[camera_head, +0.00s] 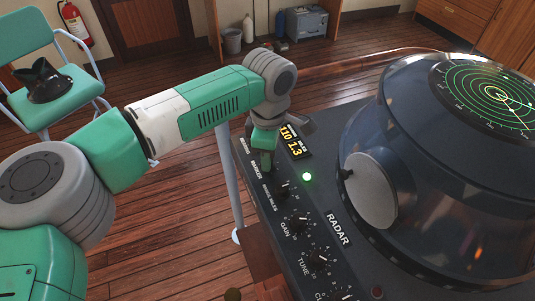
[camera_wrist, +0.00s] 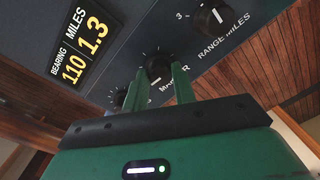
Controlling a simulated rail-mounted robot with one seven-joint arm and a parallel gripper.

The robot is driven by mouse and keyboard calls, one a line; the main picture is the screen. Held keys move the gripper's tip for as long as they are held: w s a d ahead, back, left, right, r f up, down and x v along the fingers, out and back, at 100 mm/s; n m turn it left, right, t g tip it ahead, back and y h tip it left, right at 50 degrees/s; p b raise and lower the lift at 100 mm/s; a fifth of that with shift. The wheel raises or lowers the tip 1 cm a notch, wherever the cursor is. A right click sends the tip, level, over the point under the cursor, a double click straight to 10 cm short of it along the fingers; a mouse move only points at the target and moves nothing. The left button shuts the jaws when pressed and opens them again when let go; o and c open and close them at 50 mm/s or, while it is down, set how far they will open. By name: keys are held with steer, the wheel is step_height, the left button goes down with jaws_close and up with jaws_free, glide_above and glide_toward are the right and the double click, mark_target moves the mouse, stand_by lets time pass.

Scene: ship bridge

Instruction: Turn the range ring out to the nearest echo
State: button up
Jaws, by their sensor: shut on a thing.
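The marker knob (camera_wrist: 158,68) is a small black knob on the radar panel, with its label partly covered by a finger. My gripper (camera_wrist: 161,78) has its green fingers on either side of this knob, shut on it. In the head view my gripper (camera_head: 264,158) reaches down to the panel and hides the knob. The readout (camera_head: 291,142) shows bearing 110 and miles 1.3; it also shows in the wrist view (camera_wrist: 84,45). The radar screen (camera_head: 490,92) shows green rings and a few bright marks, too small to tell apart well.
The range miles knob (camera_wrist: 212,18) is beside the marker knob, and another knob (camera_wrist: 120,97) is on its other side. The gain knob (camera_head: 299,222) and tune knob (camera_head: 317,261) follow along the panel.

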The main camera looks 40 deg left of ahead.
steer(key=m, duration=0.4)
steer(key=shift+m, duration=0.3)
steer(key=m, duration=0.3)
steer(key=shift+d+m, duration=0.1)
steer(key=shift+m, duration=0.3)
steer(key=m, duration=0.4)
steer(key=shift+r+y, duration=0.1)
steer(key=shift+y, duration=0.2)
steer(key=shift+m, duration=2)
steer(key=o, duration=1)
step_height(320, 180, up, 8)
steer(key=shift+w+d+f+b, duration=0.1)
steer(key=shift+d+f+b, duration=0.05)
steer(key=shift+b, duration=0.45)
